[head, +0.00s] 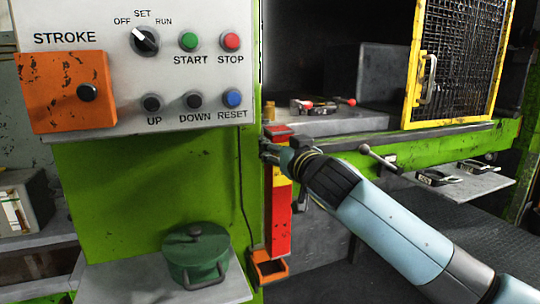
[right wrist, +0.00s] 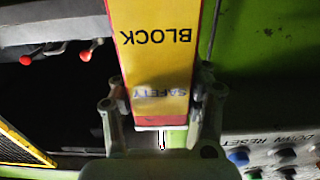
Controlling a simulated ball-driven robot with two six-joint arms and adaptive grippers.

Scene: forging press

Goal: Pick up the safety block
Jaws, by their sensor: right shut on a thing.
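The safety block (head: 279,222) is a tall upright post, red with a yellow label, at the right edge of the green press column in the head view. In the right wrist view the block (right wrist: 155,55) shows a yellow face with red edges and the words SAFETY BLOCK, upside down. My right gripper (head: 269,150) is shut on the block near its upper end, with one finger on each side in the right wrist view (right wrist: 160,95). The block's lower end is at a small orange holder (head: 268,270); I cannot tell whether it rests inside. My left gripper is out of view.
A control panel (head: 190,70) with buttons is at upper left, close to the gripper. The press bed (head: 335,124) and an open yellow mesh guard (head: 462,55) are at right. A green lidded pot (head: 197,255) stands on a low shelf. A side shelf (head: 480,187) carries clamps.

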